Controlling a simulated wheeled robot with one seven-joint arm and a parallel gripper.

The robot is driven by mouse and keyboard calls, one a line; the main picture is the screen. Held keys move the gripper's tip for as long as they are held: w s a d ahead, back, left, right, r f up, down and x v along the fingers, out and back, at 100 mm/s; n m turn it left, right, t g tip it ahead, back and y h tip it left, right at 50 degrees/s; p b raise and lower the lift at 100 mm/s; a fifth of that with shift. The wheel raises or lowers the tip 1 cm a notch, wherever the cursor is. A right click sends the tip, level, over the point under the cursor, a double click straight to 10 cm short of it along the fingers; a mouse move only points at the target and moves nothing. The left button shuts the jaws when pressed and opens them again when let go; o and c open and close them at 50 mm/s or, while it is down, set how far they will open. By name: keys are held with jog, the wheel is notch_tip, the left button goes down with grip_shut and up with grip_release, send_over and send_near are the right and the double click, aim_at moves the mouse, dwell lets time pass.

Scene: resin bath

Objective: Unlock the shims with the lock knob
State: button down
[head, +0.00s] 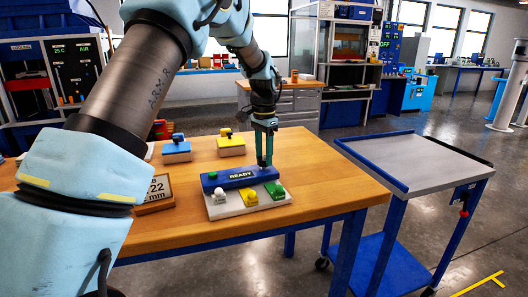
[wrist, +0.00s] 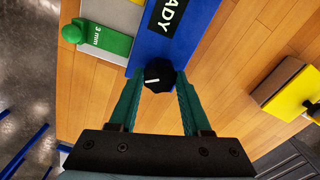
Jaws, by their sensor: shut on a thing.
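The blue block (head: 211,183) with a dark READY sign (head: 240,175) stands along the back of a grey plate (head: 224,210) on the wooden table. A white shim (head: 220,196), a yellow shim (head: 250,196) and a green shim (head: 276,191) sit in a row on the plate. The wrist view shows the green 3 mm shim (wrist: 105,40) and the black lock knob (wrist: 159,75) at the block's end, with a white mark running nearly crosswise. My gripper (wrist: 160,84) is shut on the knob, one teal finger on each side. In the head view my gripper (head: 265,163) hides the knob.
Two blocks with knobs, one blue-topped (head: 176,150) and one yellow (head: 231,146), stand behind. A grey-topped cart (head: 425,165) is to the right. Bare wood lies right of the block.

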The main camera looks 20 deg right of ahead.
aim_at(264, 158)
jog(key=n+p, duration=0.1)
jog(key=n, duration=0.5)
jog(key=shift+r+p, duration=0.1)
jog(key=shift+p, duration=0.25)
jog(key=n+p, duration=0.1)
jog(key=n, duration=0.4)
jog(key=shift+n, duration=0.4)
jog(key=shift+c, duration=1.8)
grip_release()
notch_tip(264, 158, up, 11)
jog(key=b, duration=0.2)
jog(key=shift+f, duration=0.2)
